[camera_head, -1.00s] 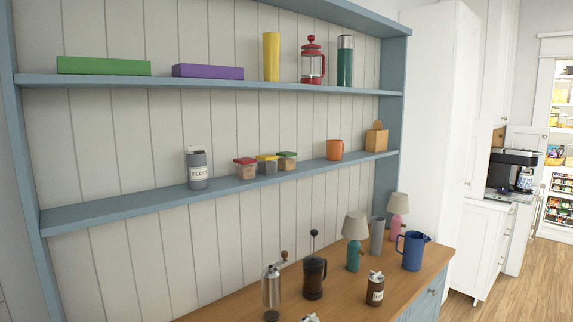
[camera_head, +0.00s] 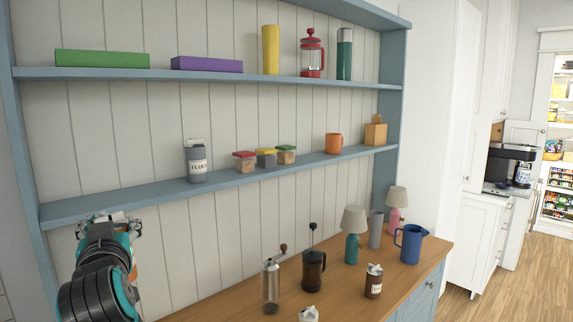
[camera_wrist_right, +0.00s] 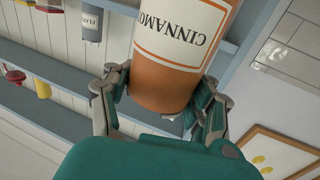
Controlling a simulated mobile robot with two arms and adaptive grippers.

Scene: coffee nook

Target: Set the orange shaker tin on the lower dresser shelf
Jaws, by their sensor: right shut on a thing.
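The orange shaker tin (camera_wrist_right: 172,92), with a white label reading CINNAMON, is between the fingers of my right gripper (camera_wrist_right: 160,98) in the right wrist view. The gripper is shut on it. Its label is inverted there, as is the flour tin's. In the head view my right gripper (camera_head: 108,222) is at the lower left, in front of the left end of the lower dresser shelf (camera_head: 110,205). The tin is mostly hidden there; only a small orange patch shows beside the gripper. My left gripper is not in view.
The shelf left of the flour tin is bare. The upper shelf (camera_head: 200,77) runs above. The counter (camera_head: 235,297) holds several items.

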